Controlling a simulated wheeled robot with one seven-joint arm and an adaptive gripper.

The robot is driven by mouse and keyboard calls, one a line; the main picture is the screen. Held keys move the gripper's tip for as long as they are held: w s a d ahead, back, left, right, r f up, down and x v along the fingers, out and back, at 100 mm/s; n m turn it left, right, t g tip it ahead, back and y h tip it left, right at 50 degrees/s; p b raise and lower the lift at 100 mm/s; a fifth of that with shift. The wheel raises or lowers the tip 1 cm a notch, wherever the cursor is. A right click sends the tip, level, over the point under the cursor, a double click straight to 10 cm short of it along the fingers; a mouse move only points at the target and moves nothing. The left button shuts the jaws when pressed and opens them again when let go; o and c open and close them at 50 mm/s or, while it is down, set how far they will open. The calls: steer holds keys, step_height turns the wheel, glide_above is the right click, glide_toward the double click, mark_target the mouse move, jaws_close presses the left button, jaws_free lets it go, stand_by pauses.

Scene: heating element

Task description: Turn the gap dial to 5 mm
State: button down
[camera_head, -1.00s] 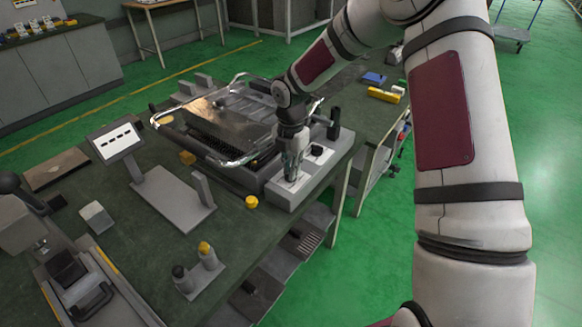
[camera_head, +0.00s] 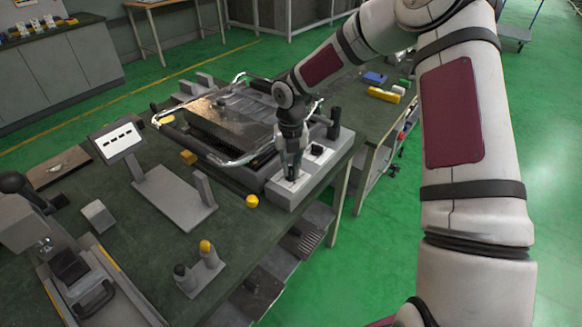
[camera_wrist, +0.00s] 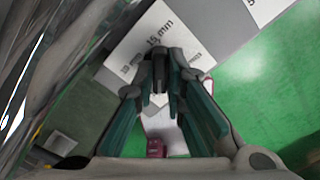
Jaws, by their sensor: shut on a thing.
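My gripper (camera_head: 291,172) points down onto the light-grey control box (camera_head: 312,183) at the front right of the machine. In the wrist view my gripper's fingers (camera_wrist: 161,88) are closed around a dark knob, the gap dial (camera_wrist: 160,70). The dial's white face shows a "15 mm" mark just above the knob in the picture. Smaller marks lie to either side and are hard to read. The head view hides the dial behind the fingers. Where its pointer stands cannot be told.
A second black knob (camera_head: 317,149) and a tall black post (camera_head: 334,122) stand close behind my gripper on the box. The machine's metal rail (camera_head: 245,158) runs to the left. A yellow button (camera_head: 252,201) lies left of the box. Green floor (camera_head: 370,240) is open at right.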

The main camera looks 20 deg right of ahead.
mark_target(291, 170)
stand_by(0.4)
steer(key=c, duration=1.6)
jaws_free()
steer(key=shift+c, duration=0.2)
step_height(291, 170, up, 12)
